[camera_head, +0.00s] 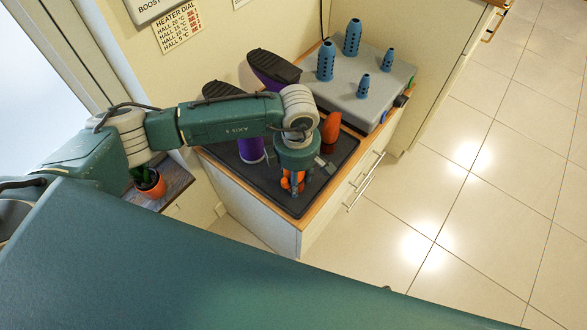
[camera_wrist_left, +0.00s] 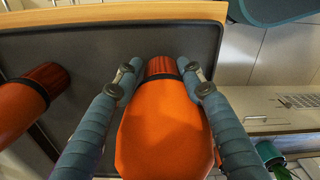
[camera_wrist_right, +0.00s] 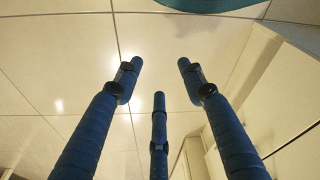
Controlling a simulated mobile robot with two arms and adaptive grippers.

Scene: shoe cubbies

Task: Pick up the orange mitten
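One orange mitten (camera_wrist_left: 163,125) with a dark band and a reddish cuff is between the fingers of my left gripper (camera_wrist_left: 160,68) in the left wrist view. The fingers are spread on either side of it, with small gaps beside the cuff. In the head view my left gripper (camera_head: 296,188) points down over the dark tray (camera_head: 312,192), largely covering this mitten (camera_head: 286,183). A second orange mitten (camera_head: 331,127) stands on the tray behind it; it also shows at left in the left wrist view (camera_wrist_left: 18,108). My right gripper (camera_wrist_right: 160,80) is open and empty above the floor.
A grey unit (camera_head: 345,92) with several blue pegs stands behind the tray. Purple boots with dark soles (camera_head: 273,68) are beside it, partly hidden by my left arm. A potted plant (camera_head: 150,185) is at left. The tiled floor at right is clear.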

